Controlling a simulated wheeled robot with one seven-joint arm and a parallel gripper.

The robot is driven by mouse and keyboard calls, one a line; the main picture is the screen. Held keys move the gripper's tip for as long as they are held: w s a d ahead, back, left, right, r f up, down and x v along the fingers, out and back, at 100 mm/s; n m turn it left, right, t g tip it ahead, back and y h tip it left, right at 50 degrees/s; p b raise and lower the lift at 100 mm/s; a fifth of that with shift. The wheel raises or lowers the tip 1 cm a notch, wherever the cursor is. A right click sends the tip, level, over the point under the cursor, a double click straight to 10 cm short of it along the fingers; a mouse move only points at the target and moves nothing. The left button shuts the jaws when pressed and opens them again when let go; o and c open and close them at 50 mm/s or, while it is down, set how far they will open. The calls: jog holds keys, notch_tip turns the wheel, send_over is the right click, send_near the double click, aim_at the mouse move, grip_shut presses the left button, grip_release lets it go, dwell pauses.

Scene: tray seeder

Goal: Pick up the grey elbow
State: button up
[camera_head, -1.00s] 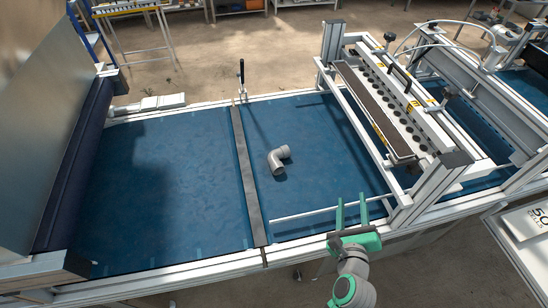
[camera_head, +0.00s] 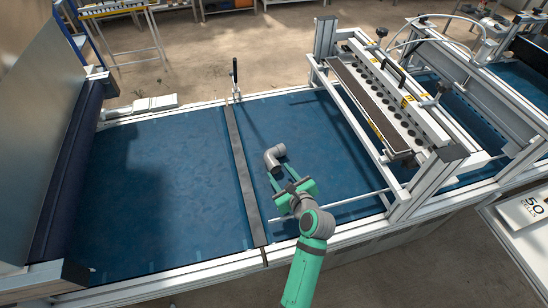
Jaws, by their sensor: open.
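The grey elbow (camera_head: 274,154) lies on the blue belt, to the right of the dark crossbar. It is a short bent pipe piece, and its lower end is close to my gripper's fingertips. My gripper (camera_head: 282,179) is green, with its two fingers apart and pointing away from me towards the elbow. I cannot tell whether the fingers touch the elbow or reach around its near end. Nothing is seen held between them.
The dark crossbar (camera_head: 240,170) runs across the belt (camera_head: 165,185) just left of the elbow. A thin white rod (camera_head: 350,204) lies to the right of my gripper. The seeder frame (camera_head: 400,130) stands further right. The left belt section is clear.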

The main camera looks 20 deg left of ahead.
aim_at(275, 168)
jog(key=shift+x, duration=2.35)
jog(key=shift+s, duration=0.15)
jog(key=c, duration=0.7)
jog(key=shift+r, duration=0.1)
